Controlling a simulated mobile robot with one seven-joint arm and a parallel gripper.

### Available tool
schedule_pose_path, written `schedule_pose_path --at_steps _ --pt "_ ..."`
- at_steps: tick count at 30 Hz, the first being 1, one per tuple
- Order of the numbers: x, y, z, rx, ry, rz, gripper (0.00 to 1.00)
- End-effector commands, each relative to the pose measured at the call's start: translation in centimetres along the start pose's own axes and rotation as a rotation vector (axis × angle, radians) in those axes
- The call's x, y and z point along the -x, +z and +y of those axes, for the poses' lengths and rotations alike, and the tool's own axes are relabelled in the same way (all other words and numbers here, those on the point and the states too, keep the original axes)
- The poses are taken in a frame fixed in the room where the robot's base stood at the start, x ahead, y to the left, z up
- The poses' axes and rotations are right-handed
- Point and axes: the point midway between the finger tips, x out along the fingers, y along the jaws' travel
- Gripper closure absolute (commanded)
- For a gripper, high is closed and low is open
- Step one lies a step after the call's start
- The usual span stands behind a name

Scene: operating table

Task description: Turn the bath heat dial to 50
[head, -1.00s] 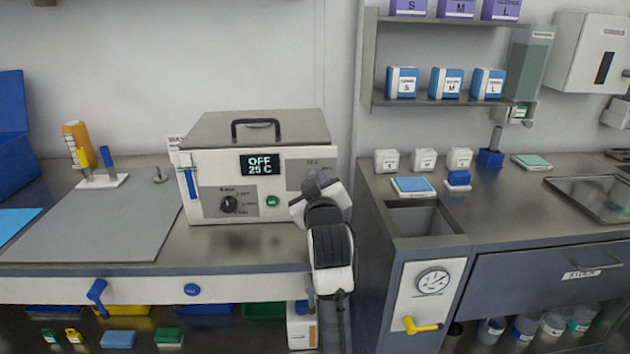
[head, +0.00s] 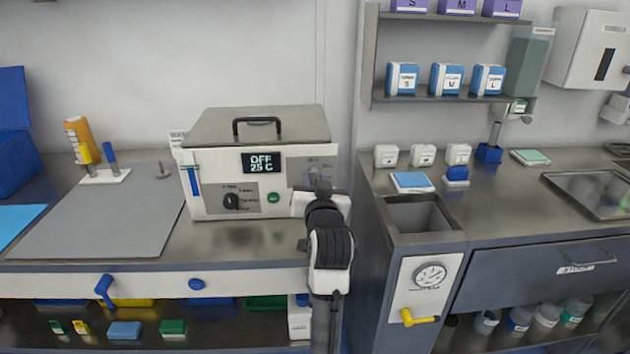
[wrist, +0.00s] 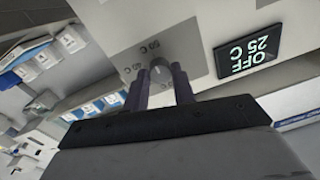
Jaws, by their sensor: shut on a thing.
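The white bath (head: 203,180) stands on the left counter under a grey lid with a black handle. Its display (head: 262,162) reads OFF and 25 C, and shows upside down in the wrist view (wrist: 248,50). My gripper (head: 318,187) is at the grey panel on the bath's front right and hides most of it in the head view. In the wrist view, my gripper (wrist: 160,76) has its two dark fingers on either side of a round grey dial (wrist: 161,67), shut on it. A 50 C mark shows by the dial; its pointer is hard to read.
A black knob (head: 231,201) and a green button (head: 273,198) are on the bath's front, left of my gripper. A grey mat (head: 100,222) lies to the left. The right counter has a sink (head: 418,217) and a gauge panel with a yellow lever (head: 420,318).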

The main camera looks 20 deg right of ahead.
Motion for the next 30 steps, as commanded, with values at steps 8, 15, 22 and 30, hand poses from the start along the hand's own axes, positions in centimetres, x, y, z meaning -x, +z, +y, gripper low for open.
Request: schedule_pose_path --at_steps 8,15,22,30 --pt "-0.02 -0.1 -0.01 -0.021 -0.001 0.004 0.97" --pt "-0.02 -0.12 -0.02 -0.02 -0.001 0.004 0.97" --pt "-0.01 -0.09 -0.02 -0.019 -0.001 0.003 0.52" --pt "0.2 -0.01 0.01 -0.019 0.0 0.003 0.52"
